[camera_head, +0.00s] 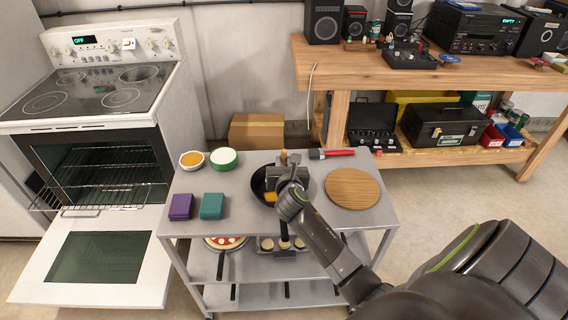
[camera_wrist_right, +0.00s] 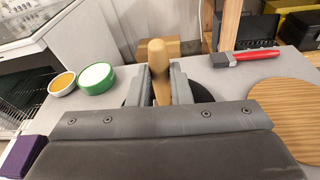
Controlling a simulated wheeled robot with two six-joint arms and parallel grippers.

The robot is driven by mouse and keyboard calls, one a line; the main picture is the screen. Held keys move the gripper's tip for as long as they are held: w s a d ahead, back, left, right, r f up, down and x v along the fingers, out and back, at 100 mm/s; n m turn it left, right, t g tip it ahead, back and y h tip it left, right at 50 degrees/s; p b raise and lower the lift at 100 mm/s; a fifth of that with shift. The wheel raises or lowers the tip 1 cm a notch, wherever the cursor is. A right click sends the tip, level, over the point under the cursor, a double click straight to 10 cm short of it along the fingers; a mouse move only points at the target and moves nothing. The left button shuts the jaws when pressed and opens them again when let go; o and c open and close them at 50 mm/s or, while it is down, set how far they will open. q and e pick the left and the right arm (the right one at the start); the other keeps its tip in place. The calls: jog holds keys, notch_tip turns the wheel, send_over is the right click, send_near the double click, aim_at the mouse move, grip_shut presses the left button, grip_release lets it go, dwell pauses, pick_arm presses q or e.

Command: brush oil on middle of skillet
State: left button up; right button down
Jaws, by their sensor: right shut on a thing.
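My right gripper (camera_head: 287,172) is over the dark skillet (camera_head: 259,183) on the grey cart. It is shut on a tool with a light wooden handle (camera_wrist_right: 159,72), whose top points up between the fingers. The lower end of this tool is hidden by my gripper, so I cannot tell whether it touches the pan. An orange-yellow patch (camera_head: 270,197) shows in the skillet, partly behind my gripper. A bowl of orange-yellow contents (camera_head: 192,159) stands at the cart's back left and also shows in the right wrist view (camera_wrist_right: 62,83). My left gripper is out of view.
A green-rimmed bowl (camera_head: 224,158), purple block (camera_head: 181,207), teal block (camera_head: 212,206), red-handled flat tool (camera_head: 333,153) and round wooden board (camera_head: 352,188) are on the cart. Pans stand on its lower shelf. The stove (camera_head: 97,258) is left, its oven door open.

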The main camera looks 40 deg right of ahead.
jog(key=shift+f+b, duration=0.35)
jog(key=shift+f, duration=0.25)
dwell(0.7)
jog(key=shift+d, duration=0.15)
jog(key=shift+s+d+p, duration=0.4)
jog(key=shift+d+p, duration=0.3)
jog(key=shift+p, duration=0.4)
dwell(0.5)
jog(key=shift+a, duration=0.1)
